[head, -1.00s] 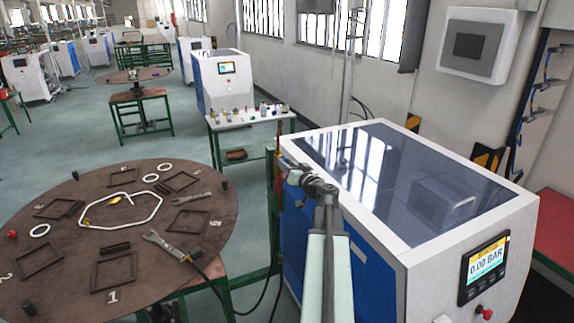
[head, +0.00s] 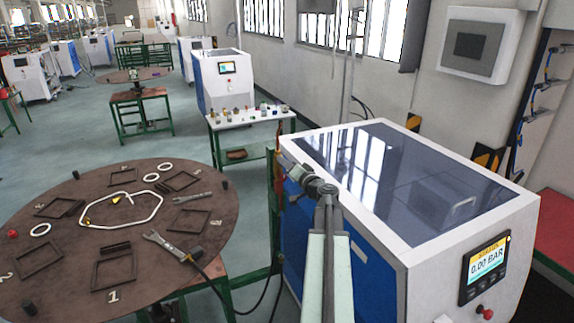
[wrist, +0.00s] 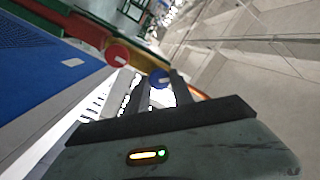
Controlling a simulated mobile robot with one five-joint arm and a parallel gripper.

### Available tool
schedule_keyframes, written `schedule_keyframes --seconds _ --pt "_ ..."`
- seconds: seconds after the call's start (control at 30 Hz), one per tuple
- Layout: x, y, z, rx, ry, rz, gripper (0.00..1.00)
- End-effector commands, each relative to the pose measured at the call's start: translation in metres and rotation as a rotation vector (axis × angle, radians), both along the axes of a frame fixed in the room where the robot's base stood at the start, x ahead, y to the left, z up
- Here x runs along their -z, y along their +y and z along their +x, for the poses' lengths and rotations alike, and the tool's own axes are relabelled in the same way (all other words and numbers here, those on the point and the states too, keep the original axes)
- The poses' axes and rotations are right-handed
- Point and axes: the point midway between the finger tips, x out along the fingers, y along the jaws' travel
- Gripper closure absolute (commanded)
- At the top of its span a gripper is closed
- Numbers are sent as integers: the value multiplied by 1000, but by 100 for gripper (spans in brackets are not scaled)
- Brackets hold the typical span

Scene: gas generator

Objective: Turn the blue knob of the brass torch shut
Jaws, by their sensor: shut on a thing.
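The brass torch (wrist: 88,30) runs across the upper left of the wrist view, with a red knob (wrist: 118,55) and a blue knob (wrist: 160,77). The blue knob sits between the tips of my gripper (wrist: 159,83), which is shut on it. The red knob is just to the left, outside the fingers. In the head view, the torch (head: 278,165) is upright beside the near blue and white machine, and my gripper (head: 294,173) reaches to it. The knobs are too small or hidden to make out there.
The blue and white machine (head: 440,245) stands close on the right of my arm. A round brown table (head: 75,235) with frames, rings and a torch-like tool is at the left. A green post and hoses are beside the torch. Open floor lies behind.

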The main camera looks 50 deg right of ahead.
Motion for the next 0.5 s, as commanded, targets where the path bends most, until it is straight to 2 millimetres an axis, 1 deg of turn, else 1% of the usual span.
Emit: schedule_keyframes --seconds 0.5 --pt "1 -1 -1 1 -123 457 100"
